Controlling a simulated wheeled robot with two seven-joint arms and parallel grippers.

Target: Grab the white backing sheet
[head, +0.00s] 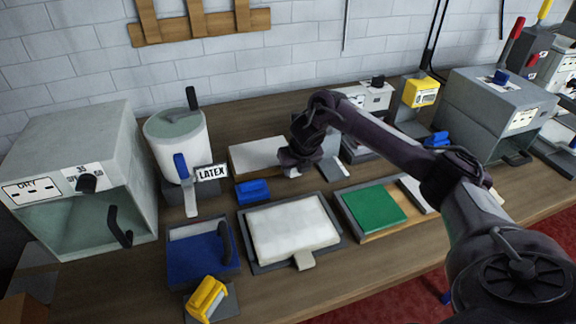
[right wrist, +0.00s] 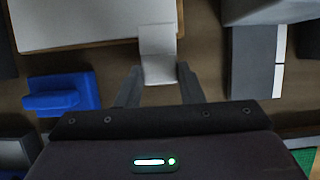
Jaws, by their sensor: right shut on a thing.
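The white backing sheet (head: 258,156) lies flat near the back of the bench, between the latex pot and my right arm. In the right wrist view the white sheet (right wrist: 80,20) fills the upper left, and its pale tab (right wrist: 158,45) sticks out toward me. My right gripper (right wrist: 159,82) is shut on that tab, with one finger on each side. In the head view my right gripper (head: 292,172) is at the sheet's right front corner, its fingers mostly hidden by the wrist. My left gripper is not in view.
A blue block (head: 252,191) sits just in front of the sheet. A white pad (head: 293,230) in a dark tray, a green pad (head: 376,207) and a blue tray (head: 198,252) line the front. A latex pot (head: 178,137) and drying box (head: 75,170) stand left.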

